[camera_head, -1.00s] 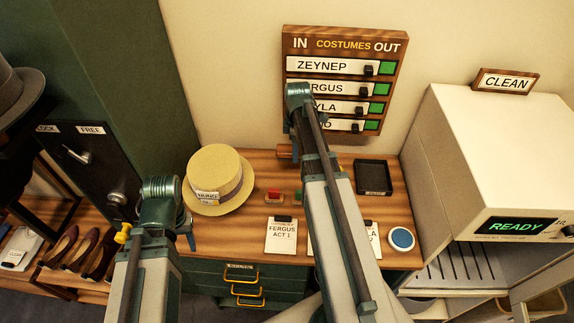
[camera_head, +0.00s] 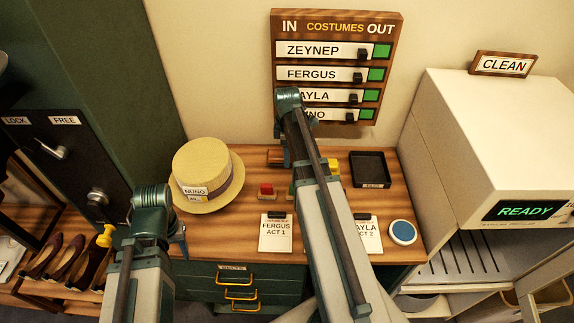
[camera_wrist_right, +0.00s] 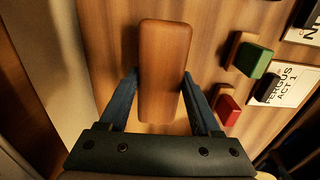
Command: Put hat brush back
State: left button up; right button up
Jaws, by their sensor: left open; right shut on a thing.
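The hat brush, a brown wooden block, shows in the right wrist view (camera_wrist_right: 165,60) between the two fingers of my right gripper (camera_wrist_right: 159,75), which is shut on it. In the head view the brush (camera_head: 273,157) is at the back of the wooden table, beside my right arm. That arm hides most of the right gripper and part of the brush. Whether the brush touches the table I cannot tell. My left gripper (camera_head: 178,240) is open and empty at the table's front left, in front of the straw hat (camera_head: 207,170).
A black tray (camera_head: 372,170), cards (camera_head: 276,236) and a blue round pad (camera_head: 402,232) lie right and front. The name board (camera_head: 335,50) hangs behind; a white machine (camera_head: 490,130) stands right.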

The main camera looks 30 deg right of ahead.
jog(key=shift+f+b, duration=1.75)
jog(key=shift+f, duration=0.1)
jog(key=shift+f, duration=0.15)
jog(key=o, duration=1.3)
notch_tip(320, 180, up, 12)
jog(key=p, duration=1.2)
jog(key=shift+r, duration=0.25)
